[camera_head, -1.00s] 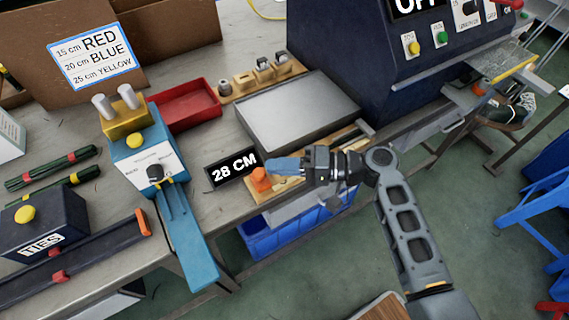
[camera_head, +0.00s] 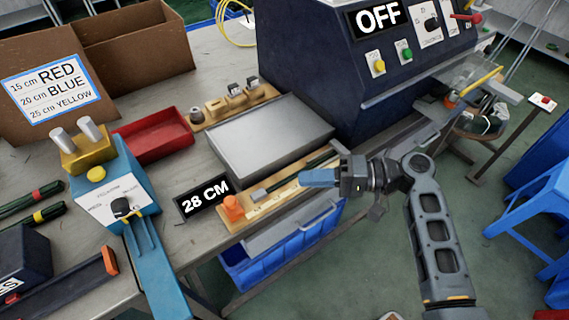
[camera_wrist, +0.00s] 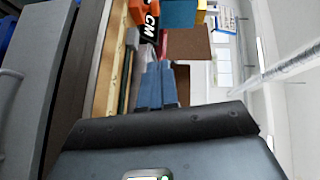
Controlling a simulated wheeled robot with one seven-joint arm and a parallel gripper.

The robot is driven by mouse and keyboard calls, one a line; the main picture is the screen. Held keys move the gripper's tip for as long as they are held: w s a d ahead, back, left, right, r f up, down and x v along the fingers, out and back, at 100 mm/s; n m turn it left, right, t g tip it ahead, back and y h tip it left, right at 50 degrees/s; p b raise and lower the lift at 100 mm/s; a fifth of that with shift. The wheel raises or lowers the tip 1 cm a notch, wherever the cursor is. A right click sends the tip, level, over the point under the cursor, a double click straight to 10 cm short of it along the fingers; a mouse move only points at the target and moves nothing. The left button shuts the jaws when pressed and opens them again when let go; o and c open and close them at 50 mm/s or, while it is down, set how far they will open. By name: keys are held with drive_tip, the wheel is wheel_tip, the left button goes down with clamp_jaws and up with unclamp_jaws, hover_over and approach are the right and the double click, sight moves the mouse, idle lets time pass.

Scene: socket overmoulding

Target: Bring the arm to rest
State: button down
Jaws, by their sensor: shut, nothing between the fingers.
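My arm reaches in from the lower right in the head view. My gripper (camera_head: 318,177), with blue fingers, is shut and empty. A dark cable piece (camera_head: 290,177) lies along the measuring board, partly hidden behind my gripper.
The 28 CM sign (camera_head: 206,199), the grey tray (camera_head: 268,137) and the red tray (camera_head: 157,136) stand on the bench. A dark machine (camera_head: 350,75) reading OFF stands behind. A blue bin (camera_head: 285,243) is below the edge. Open floor lies in front.

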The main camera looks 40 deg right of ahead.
drive_tip(key=shift+s, duration=0.1)
drive_tip(key=s+a+f+m+h, duration=0.2)
drive_tip(key=s+a+f+h, duration=0.2)
drive_tip(key=s+f+h, duration=0.9)
drive_tip(key=s+r+n+t, duration=0.2)
drive_tip(key=s+r+n, duration=0.2)
drive_tip(key=s+r, duration=0.3)
drive_tip(key=s+a+r+n+t, duration=0.1)
drive_tip(key=s+r+n+t, duration=0.2)
drive_tip(key=s+r, duration=0.5)
wheel_tip(320, 180, up, 8)
drive_tip(key=shift+n, duration=0.5)
